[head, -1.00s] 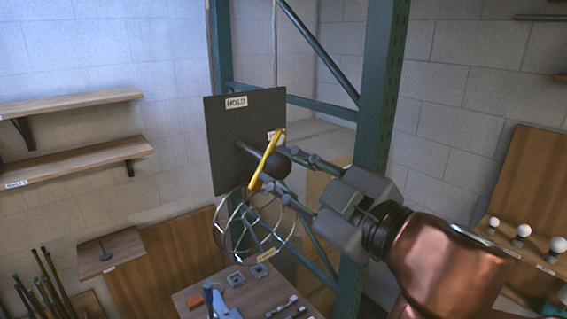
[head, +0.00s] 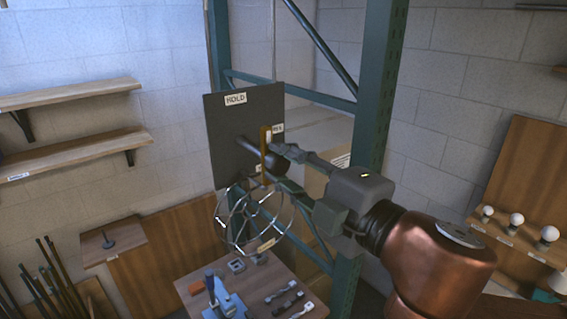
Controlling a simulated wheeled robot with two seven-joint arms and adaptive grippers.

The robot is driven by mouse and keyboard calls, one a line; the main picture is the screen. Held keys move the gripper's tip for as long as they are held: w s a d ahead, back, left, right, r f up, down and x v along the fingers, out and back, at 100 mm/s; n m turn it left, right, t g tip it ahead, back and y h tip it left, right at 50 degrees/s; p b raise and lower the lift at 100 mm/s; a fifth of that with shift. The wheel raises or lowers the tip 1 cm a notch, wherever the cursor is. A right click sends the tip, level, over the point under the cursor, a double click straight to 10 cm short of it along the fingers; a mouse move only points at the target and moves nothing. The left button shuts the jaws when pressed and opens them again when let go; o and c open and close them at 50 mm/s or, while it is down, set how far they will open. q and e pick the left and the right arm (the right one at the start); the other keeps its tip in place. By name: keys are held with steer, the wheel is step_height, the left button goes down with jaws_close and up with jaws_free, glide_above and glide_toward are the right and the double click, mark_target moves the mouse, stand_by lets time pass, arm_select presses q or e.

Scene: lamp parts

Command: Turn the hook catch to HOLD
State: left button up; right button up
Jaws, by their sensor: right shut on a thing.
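The hook catch is on a dark square plate (head: 225,125) by the green rack. The plate has a HOLD label (head: 235,99) at its top and a second small label (head: 278,128) at its right edge. A dark rod sticks out of the plate, and a yellow lever (head: 265,142) stands nearly upright across it. My right gripper (head: 273,166) comes from the right and is shut on the hook catch near the lever. Its fingers partly hide the dark knob there. My left gripper is not in view.
A wire cage (head: 232,232) hangs just below the catch. A green rack post (head: 375,130) stands behind my right arm. Below is a table (head: 262,275) with a blue tool (head: 222,298) and small parts. Bulbs (head: 517,219) stand on a shelf at right.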

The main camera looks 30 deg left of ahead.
stand_by(0.4)
steer(key=o, duration=1.1)
steer(key=shift+o, duration=0.2)
steer(key=shift+d, duration=0.1)
steer(key=v, duration=1.2)
